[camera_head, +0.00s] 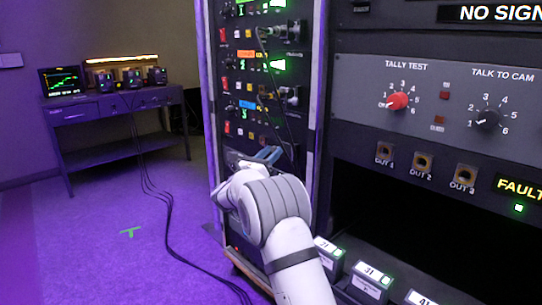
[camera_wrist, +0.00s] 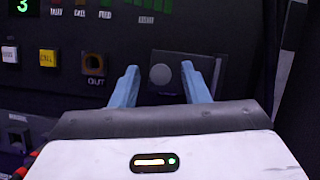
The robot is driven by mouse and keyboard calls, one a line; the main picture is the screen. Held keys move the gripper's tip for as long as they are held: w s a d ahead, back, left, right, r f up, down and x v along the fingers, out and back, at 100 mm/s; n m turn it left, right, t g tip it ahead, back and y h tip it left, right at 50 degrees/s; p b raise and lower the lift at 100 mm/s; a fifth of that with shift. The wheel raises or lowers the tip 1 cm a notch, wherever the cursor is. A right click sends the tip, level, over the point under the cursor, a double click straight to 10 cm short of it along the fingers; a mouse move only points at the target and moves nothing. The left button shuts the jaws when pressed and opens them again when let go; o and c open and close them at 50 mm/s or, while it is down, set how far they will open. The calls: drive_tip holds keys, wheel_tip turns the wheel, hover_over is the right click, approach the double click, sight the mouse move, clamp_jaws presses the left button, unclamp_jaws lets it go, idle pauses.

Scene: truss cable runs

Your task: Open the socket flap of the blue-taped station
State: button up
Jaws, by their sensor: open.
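The rack (camera_head: 313,110) has stacked station panels, and one carries a blue strip (camera_head: 247,104). My gripper (camera_head: 268,155) is at the rack's front, below that strip. In the wrist view my gripper (camera_wrist: 160,83) has its two blue fingers apart, with nothing held. Between and beyond the fingertips is a round grey disc (camera_wrist: 160,75) on a dark square plate, probably the socket flap; its contact with the fingers cannot be told. A green 3 (camera_wrist: 23,4) shows at the upper left of that panel. No blue tape shows in the wrist view.
An open OUT socket (camera_wrist: 94,64) and a yellow button (camera_wrist: 47,58) sit left of the disc. A black console (camera_head: 430,110) stands close on the right. Cables (camera_head: 165,210) run along the floor to a desk (camera_head: 110,103) at the left.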

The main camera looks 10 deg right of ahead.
drive_tip(key=shift+r, duration=0.1)
drive_tip(key=shift+c, duration=0.4)
clamp_jaws()
